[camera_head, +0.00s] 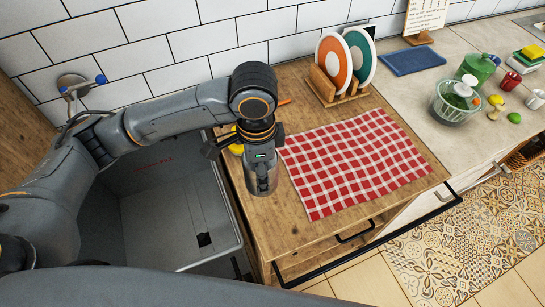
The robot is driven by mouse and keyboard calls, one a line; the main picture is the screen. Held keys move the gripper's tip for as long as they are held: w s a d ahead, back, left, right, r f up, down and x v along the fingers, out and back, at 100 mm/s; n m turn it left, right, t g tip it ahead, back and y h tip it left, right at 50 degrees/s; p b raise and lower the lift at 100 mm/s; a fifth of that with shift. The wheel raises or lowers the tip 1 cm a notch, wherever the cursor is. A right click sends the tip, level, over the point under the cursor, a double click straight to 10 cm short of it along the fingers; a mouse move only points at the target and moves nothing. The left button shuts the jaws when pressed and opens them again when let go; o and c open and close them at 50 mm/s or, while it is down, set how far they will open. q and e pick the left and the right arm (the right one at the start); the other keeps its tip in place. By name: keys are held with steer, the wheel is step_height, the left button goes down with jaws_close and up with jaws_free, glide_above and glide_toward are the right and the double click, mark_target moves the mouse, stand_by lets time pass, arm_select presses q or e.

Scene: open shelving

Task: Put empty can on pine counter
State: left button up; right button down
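The pine counter (283,234) is the brown wooden top in the middle of the head view, with a red-and-white checked cloth (352,161) over much of it. My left arm comes in from the left and bends down over the counter's left part. My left gripper (262,172) is at its end, above the bare wood just left of the cloth. A grey cylindrical shape shows there; I cannot tell whether it is part of the gripper or a can. The fingertips are hidden, so their opening is unclear. No can is clearly seen elsewhere. My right gripper is out of view.
A grey open bin (240,222) stands left of the counter. A plate rack (325,88) stands at the back. On the pale counter (470,140) at right are a blue cloth (411,60), a clear bowl (455,103) and small items. The cloth's right half is clear.

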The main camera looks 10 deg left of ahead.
arm_select(q)
steer(key=w+f+p, duration=0.1)
steer(key=w+f, duration=0.5)
steer(key=shift+w+d+f, duration=0.15)
steer(key=shift+w+f, duration=0.05)
step_height(320, 180, down, 3)
steer(key=shift+w+p, duration=0.15)
steer(key=shift+p, duration=0.4)
steer(key=shift+f, duration=0.1)
steer(key=shift+f, duration=0.1)
steer(key=o, duration=1.1)
steer(key=shift+o, duration=0.2)
step_height(320, 180, up, 12)
steer(key=b, duration=0.2)
